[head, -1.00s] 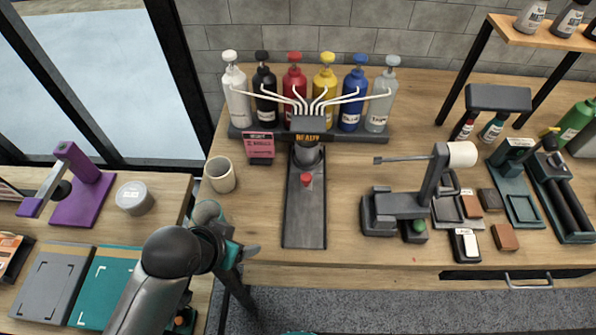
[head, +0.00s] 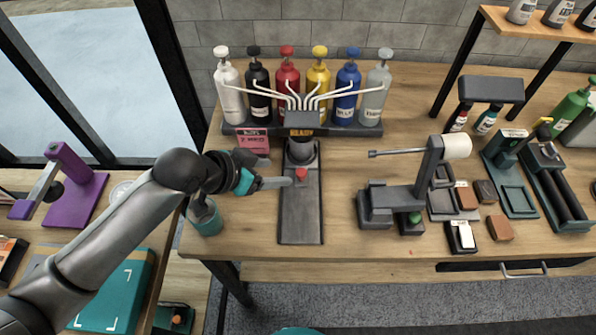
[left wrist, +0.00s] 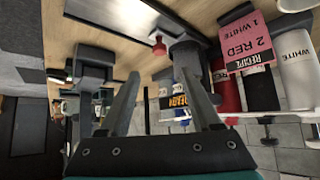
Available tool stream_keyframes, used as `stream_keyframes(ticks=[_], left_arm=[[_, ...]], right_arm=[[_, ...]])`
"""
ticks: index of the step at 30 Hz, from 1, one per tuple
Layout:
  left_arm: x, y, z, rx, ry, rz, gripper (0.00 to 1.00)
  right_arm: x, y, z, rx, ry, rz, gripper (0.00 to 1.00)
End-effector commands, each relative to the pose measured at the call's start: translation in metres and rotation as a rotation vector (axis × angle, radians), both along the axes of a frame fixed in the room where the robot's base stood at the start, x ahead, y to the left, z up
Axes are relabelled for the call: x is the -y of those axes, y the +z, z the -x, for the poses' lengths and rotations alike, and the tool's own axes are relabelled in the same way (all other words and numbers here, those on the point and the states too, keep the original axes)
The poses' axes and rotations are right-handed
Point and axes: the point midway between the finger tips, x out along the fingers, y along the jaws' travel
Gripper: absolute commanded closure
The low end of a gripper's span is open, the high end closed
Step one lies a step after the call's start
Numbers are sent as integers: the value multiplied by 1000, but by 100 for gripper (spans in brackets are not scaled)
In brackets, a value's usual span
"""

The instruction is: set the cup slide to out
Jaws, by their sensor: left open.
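The cup slide (head: 301,212) is a long dark plate running toward the table's front edge below the dispenser. A red knob (head: 301,174) stands up on it; the knob also shows in the left wrist view (left wrist: 158,46). My left gripper (head: 277,172) is open and empty. Its fingers point right, just left of the knob, with a small gap visible between them and the knob. In the left wrist view the two fingers (left wrist: 160,105) are spread apart, with the knob beyond them. My right gripper is in neither view.
Several pump bottles (head: 258,92) stand behind the slide. A pink recipe card (head: 253,140) is partly behind my gripper. A teal cup (head: 206,219) stands at the table's left edge by my arm. A dark holder with a white roll (head: 457,147) stands to the right.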

Motion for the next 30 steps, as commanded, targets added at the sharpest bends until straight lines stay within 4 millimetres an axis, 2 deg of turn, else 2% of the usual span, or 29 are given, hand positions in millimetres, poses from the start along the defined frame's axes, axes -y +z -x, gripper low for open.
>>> stream_keyframes(ticks=[6, 15, 21, 30], left_arm=[[21, -30, -20, -1, 1, 2, 36], [44, -62, -43, 1, 0, 1, 36], [52, -73, -51, 2, 0, 0, 36], [54, -75, -53, 2, 0, 0, 36]], right_arm=[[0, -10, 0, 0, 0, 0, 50], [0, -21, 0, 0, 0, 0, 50], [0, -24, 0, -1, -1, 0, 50], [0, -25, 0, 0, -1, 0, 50]])
